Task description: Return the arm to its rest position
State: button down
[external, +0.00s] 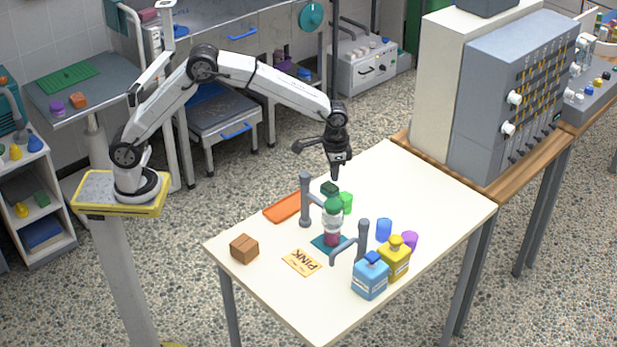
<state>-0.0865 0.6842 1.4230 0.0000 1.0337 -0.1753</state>
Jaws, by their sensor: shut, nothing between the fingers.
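My gripper (336,172) hangs above the white table (412,200), over its back part, pointing down. Its fingers are shut and hold nothing. My arm reaches out from its yellow-edged base at the left.
Below the gripper stand a grey post (305,200), a green cup (346,203) and a bottle with pink contents (333,226). A second post (363,240), blue bottle (370,277), yellow bottle (395,258), orange tray (283,208) and brown box (244,249) surround them. A grey cabinet (480,130) stands right.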

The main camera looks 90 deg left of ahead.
dwell(0.4)
jog(key=s+d+f+m+t, duration=0.1)
jog(key=s+d, duration=0.1)
jog(key=s, duration=1)
jog(key=s+d+f+m+t, duration=0.1)
jog(key=s+d+m, duration=0.1)
jog(key=s, duration=1.1)
jog(key=shift+d+f+t, duration=0.3)
jog(key=shift+f, duration=0.05)
jog(key=shift+w, duration=0.1)
